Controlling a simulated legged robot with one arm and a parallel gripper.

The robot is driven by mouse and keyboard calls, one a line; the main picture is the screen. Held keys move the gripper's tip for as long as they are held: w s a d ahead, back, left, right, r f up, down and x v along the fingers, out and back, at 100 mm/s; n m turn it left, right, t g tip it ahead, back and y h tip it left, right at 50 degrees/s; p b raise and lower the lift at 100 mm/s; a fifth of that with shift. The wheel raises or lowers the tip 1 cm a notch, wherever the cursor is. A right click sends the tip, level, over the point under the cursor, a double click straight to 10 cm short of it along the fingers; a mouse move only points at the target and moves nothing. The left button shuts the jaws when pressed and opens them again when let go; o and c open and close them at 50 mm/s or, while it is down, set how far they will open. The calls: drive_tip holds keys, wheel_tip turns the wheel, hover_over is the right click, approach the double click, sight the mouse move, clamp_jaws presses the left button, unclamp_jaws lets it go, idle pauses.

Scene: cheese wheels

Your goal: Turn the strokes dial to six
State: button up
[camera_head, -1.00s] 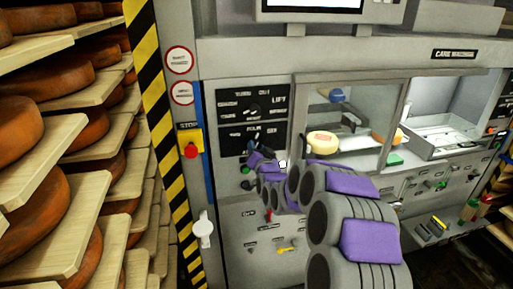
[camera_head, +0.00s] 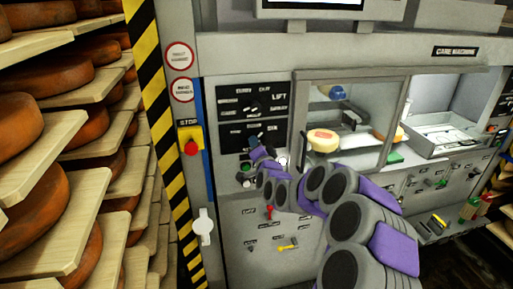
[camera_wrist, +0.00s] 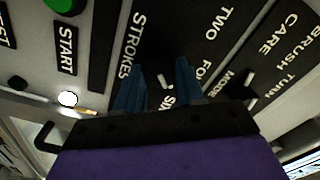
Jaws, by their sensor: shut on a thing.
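The strokes dial (camera_wrist: 163,80) is a dark knob with a white pointer mark, between the two blue fingers of my gripper (camera_wrist: 158,84) in the wrist view. My gripper is shut on it. The pointer mark lies close to the partly covered SIX label (camera_wrist: 168,101). The labels STROKES (camera_wrist: 131,45), TWO (camera_wrist: 222,25) and a partly hidden FOUR (camera_wrist: 207,72) surround it on the black panel. In the head view my gripper (camera_head: 256,153) is at the lower black panel (camera_head: 238,134), where the dial is too small to make out.
A green button (camera_wrist: 62,5) and the START label (camera_wrist: 67,50) with a lit white button (camera_wrist: 68,98) are near the fingers. The MODE dial (camera_wrist: 250,103) is on the other side. A red stop button (camera_head: 191,147) and cheese shelves (camera_head: 75,205) stand to the left.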

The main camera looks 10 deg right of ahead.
drive_tip(key=shift+f, duration=0.15)
drive_tip(key=o, duration=1)
drive_tip(key=shift+d, duration=0.1)
drive_tip(key=shift+s, duration=0.15)
drive_tip(key=s+b, duration=0.2)
drive_tip(key=s, duration=0.3)
drive_tip(key=s+b, duration=0.2)
drive_tip(key=s, duration=0.4)
drive_tip(key=s+b, duration=0.3)
drive_tip(key=s, duration=0.3)
drive_tip(key=shift+d, duration=0.3)
